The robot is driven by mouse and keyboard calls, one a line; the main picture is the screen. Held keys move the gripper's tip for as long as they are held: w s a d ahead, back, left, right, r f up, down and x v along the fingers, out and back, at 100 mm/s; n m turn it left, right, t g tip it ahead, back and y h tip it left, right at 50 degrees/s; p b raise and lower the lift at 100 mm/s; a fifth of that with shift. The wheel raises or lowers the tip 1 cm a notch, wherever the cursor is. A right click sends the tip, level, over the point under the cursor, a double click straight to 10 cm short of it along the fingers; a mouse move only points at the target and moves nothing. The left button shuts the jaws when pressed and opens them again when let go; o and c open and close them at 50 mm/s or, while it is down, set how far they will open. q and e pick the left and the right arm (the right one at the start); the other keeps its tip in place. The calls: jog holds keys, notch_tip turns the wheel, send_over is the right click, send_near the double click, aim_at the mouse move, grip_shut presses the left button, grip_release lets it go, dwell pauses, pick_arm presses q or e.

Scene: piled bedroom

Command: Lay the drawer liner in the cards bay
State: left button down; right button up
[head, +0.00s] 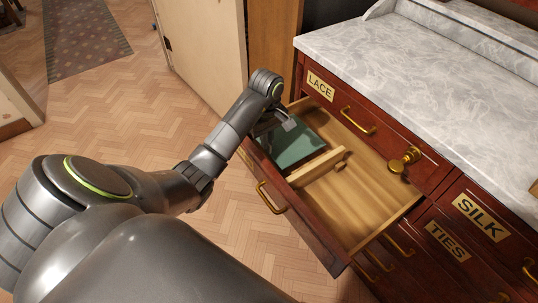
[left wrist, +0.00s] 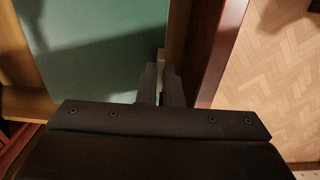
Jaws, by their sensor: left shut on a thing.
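The drawer liner, a flat dark green sheet (head: 298,150), is in the left bay of the open drawer, beside a pale wooden divider (head: 318,167). In the left wrist view the liner (left wrist: 95,45) fills the upper left. My left gripper (head: 290,124) reaches over the drawer front into that bay. In the left wrist view its fingers (left wrist: 160,82) are close together at the liner's edge, shut on it, beside the drawer's wooden wall (left wrist: 178,30). The arm hides part of the liner, and I cannot tell whether it lies fully flat. My right gripper is out of view.
The drawer's other bay (head: 350,195) is bare. A brass knob (head: 405,160) and handle (head: 358,120) stick out above the open drawer. A marble top (head: 430,75) overhangs. LACE (head: 320,86), SILK (head: 480,216) and TIES (head: 447,240) labels show. Herringbone floor (head: 130,120) lies left.

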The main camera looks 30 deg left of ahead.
aim_at(267, 150)
pick_arm(q)
jog(key=shift+f+p, duration=0.3)
jog(key=shift+f, duration=2.2)
jog(key=c, duration=2)
grip_release()
jog(key=shift+f+b, duration=0.15)
jog(key=shift+b, duration=0.15)
jog(key=shift+c, duration=0.2)
jog(key=o, duration=0.5)
jog(key=shift+c, duration=0.2)
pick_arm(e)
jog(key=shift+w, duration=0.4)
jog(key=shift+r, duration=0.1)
